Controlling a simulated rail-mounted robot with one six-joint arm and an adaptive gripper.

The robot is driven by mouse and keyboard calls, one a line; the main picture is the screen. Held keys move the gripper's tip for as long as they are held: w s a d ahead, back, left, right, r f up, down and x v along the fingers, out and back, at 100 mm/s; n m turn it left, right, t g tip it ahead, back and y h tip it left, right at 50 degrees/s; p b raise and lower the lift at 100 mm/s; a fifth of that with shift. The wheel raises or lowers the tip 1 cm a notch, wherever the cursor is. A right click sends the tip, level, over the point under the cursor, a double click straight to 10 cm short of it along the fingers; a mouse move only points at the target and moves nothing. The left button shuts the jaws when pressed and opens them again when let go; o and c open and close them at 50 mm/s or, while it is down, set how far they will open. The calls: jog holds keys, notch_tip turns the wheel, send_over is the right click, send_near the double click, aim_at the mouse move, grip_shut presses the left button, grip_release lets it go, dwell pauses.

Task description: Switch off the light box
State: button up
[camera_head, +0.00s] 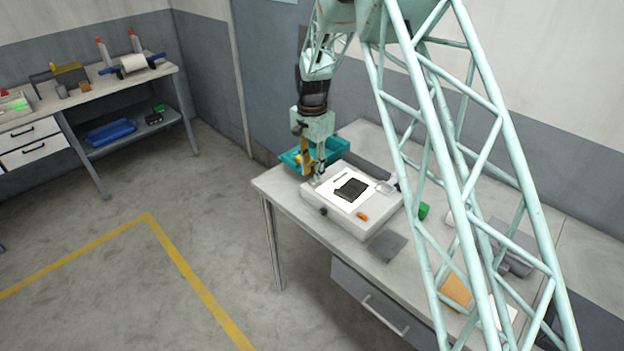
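The light box (335,205) is a low white box near the left end of the table. Its top panel looks bright white. A dark square piece (351,190) and a small orange item (362,216) lie on it. A small dark knob (322,211) shows on its front side, near the left corner. My gripper (313,181) points down at the back left corner of the box. Its fingertips are small here, and I cannot tell whether they touch the box or are open.
A teal tray (289,157) stands just behind my gripper. A green block (423,211), a grey flat piece (387,246) and a tan piece (456,291) lie right of the box. My lattice arm covers part of the table. A second bench (92,86) stands far left.

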aim_at(312, 183)
jog(key=shift+f, duration=1.7)
jog(key=c, duration=0.8)
